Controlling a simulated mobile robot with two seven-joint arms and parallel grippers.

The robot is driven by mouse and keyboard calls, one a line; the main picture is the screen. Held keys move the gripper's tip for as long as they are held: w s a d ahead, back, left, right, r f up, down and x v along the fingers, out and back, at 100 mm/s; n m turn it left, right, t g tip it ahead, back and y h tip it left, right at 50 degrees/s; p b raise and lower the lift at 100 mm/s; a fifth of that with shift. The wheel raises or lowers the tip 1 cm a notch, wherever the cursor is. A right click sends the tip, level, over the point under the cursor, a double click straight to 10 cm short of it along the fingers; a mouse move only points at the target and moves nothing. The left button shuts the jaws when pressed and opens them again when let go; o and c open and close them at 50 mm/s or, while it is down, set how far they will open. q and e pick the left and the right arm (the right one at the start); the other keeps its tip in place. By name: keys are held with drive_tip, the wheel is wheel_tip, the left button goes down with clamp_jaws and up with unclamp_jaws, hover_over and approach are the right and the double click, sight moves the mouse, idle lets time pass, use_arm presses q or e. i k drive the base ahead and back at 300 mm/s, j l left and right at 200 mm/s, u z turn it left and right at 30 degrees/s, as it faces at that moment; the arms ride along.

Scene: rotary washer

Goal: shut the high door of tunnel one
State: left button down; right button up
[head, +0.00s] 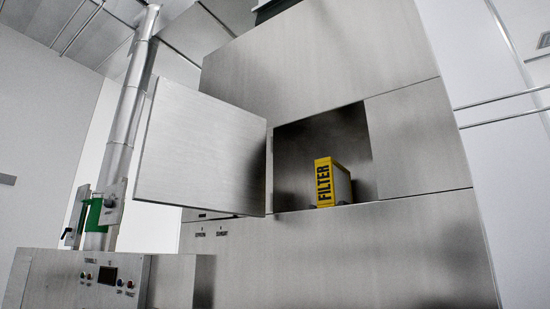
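The high door (200,150) is a flat square steel panel. It stands swung open to the left of a dark square opening (295,140) in the tall steel machine (320,60). Its right edge is beside the opening's left edge. A yellow box (333,183) marked FILTER stands upright inside the opening, near its lower edge. No label reading tunnel one is legible. Neither of my grippers shows in the head view.
A lower steel control cabinet (180,285) with a small dark screen (107,275) and coloured buttons stands at the lower left. A vertical metal pipe (128,120) with a green clamp (94,214) rises behind it. Horizontal rails (505,100) run along the right wall.

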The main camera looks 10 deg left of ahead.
sight(201, 151)
drive_tip(key=i+j+z, duration=0.1)
drive_tip(key=j+z, duration=0.3)
drive_tip(key=i+j+z, duration=0.1)
drive_tip(key=j+z, duration=0.2)
drive_tip(key=z, duration=0.15)
drive_tip(key=j+z, duration=0.8)
drive_tip(key=l, duration=0.1)
